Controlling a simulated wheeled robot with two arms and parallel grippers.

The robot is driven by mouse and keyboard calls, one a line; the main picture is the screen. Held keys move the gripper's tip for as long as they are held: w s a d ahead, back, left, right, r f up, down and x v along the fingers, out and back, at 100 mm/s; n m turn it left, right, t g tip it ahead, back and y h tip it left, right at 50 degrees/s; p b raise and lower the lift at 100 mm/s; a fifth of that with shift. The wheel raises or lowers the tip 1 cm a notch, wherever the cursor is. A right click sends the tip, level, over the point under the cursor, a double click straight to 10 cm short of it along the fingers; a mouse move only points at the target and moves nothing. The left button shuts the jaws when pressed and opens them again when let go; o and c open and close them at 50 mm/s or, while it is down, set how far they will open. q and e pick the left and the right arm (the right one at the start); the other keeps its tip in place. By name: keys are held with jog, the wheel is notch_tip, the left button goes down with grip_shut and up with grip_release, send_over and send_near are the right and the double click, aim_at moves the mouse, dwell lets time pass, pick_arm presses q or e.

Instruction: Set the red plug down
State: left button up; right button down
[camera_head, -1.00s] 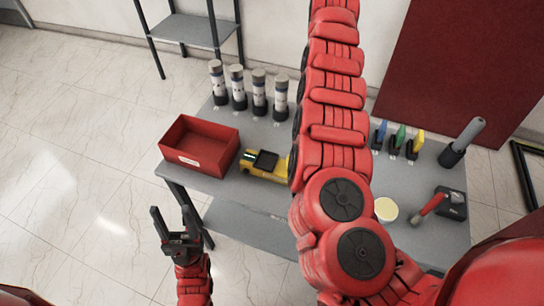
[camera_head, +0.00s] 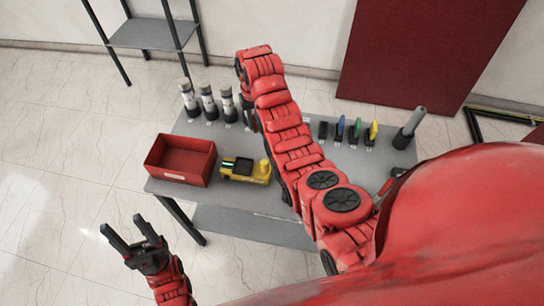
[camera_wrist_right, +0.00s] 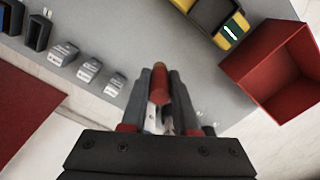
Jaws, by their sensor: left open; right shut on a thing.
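In the right wrist view, the red plug (camera_wrist_right: 159,82) is held between the fingers of my right gripper (camera_wrist_right: 160,100), which is shut on it over the grey table (camera_wrist_right: 185,60). A dark empty holder (camera_head: 322,130) stands beside the blue (camera_head: 340,129), green (camera_head: 356,129) and yellow (camera_head: 373,132) plugs; the empty holder also shows in the wrist view (camera_wrist_right: 38,32). My left gripper (camera_head: 123,226) is open and empty, off the table's front left.
A red bin (camera_head: 206,170) stands at the table's left, with a yellow device (camera_head: 243,171) next to it. Several grey cylinders (camera_head: 208,103) stand along the back left. A grey stick stands in a holder (camera_head: 408,130) at the right.

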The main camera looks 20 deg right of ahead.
aim_at(256, 133)
notch_tip(256, 133, down, 3)
jog(key=shift+s+a+r+b, duration=0.1)
jog(key=shift+b, duration=1.05)
notch_tip(256, 133, down, 3)
jog(key=shift+f+p, duration=0.2)
jog(key=shift+p, duration=0.9)
jog(key=shift+f, duration=0.55)
notch_tip(256, 133, down, 2)
jog(key=shift+f+p, duration=0.25)
jog(key=shift+p, duration=0.35)
jog(key=shift+f, duration=0.2)
